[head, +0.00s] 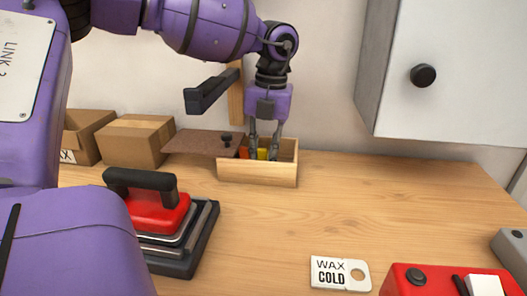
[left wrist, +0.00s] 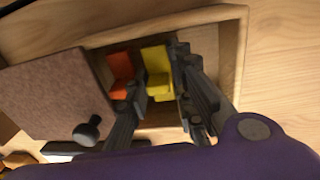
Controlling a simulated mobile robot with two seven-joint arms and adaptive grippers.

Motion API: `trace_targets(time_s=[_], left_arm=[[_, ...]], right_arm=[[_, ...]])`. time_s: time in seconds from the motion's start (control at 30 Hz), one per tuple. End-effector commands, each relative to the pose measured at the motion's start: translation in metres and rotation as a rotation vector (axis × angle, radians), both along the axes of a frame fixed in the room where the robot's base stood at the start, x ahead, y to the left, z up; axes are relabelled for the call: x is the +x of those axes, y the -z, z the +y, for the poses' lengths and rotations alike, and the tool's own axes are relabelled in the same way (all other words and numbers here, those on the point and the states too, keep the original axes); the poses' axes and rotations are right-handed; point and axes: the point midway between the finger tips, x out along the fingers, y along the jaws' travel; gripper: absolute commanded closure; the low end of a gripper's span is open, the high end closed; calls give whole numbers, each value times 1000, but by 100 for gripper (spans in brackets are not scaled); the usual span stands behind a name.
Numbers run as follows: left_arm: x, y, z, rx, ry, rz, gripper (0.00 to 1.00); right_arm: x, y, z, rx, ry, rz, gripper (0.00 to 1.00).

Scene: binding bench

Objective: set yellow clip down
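The yellow clip (head: 262,154) is inside the open wooden box (head: 258,174) on the bench. In the left wrist view the yellow clip (left wrist: 157,72) stands between my fingers, beside an orange clip (left wrist: 120,72). My left gripper (head: 264,154) reaches down into the box from above. Its fingers (left wrist: 158,88) are spread on either side of the yellow clip, with what looks like a narrow gap at the left finger. The clip's underside is hidden. My right gripper is in neither view.
A brown lid (head: 203,144) with a black knob lies left of the box opening. Cardboard boxes (head: 136,139) stand behind left. A red-topped press (head: 158,212) is front left. A "WAX COLD" tag (head: 328,272) and red device (head: 437,282) are front right. The middle bench is clear.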

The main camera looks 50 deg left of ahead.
Motion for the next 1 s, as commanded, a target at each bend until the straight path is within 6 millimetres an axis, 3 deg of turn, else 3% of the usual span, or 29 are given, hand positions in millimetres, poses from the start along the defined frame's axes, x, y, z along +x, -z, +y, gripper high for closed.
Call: trace_targets(time_s=[0.43, 0.8, 1.0], left_arm=[[0, -6, 0, 1, 0, -1, 71], [4, -64, -4, 1, -2, -2, 71], [5, -78, -5, 0, 0, 0, 71]], right_arm=[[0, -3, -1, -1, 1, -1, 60], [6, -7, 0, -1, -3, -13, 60], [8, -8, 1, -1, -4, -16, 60]])
